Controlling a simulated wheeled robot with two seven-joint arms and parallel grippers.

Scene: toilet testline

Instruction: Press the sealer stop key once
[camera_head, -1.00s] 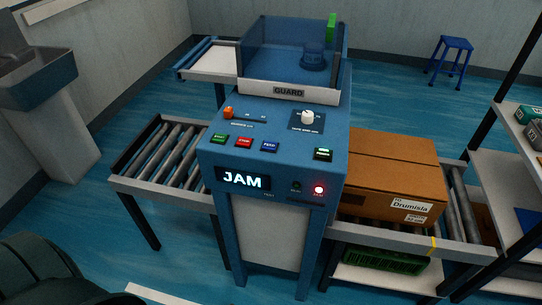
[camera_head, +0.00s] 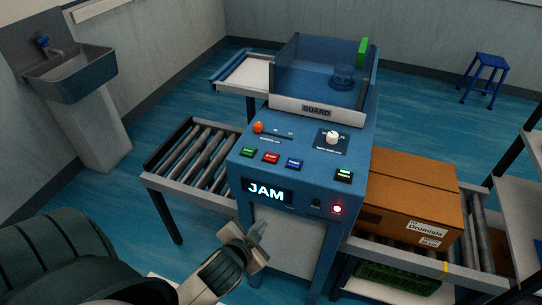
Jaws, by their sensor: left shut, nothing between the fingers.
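The sealer (camera_head: 305,205) is a blue machine with a sloped panel. Its red key (camera_head: 271,157), whose label is too small to read for certain, sits between a green key (camera_head: 248,153) and a blue key (camera_head: 294,163). Another green key (camera_head: 343,176) is at the panel's right. The display (camera_head: 267,193) reads JAM and a red lamp (camera_head: 337,209) is lit beside it. My left gripper (camera_head: 260,228) is shut and empty, low in front of the machine, below the display and apart from the keys. My right gripper is not in view.
A guard (camera_head: 318,108) stands on top of the machine. Roller conveyors flank it; the left one (camera_head: 205,160) is empty, the right one (camera_head: 488,235) carries a cardboard box (camera_head: 410,195). A sink (camera_head: 75,80) is at the left and a blue stool (camera_head: 486,75) at the back.

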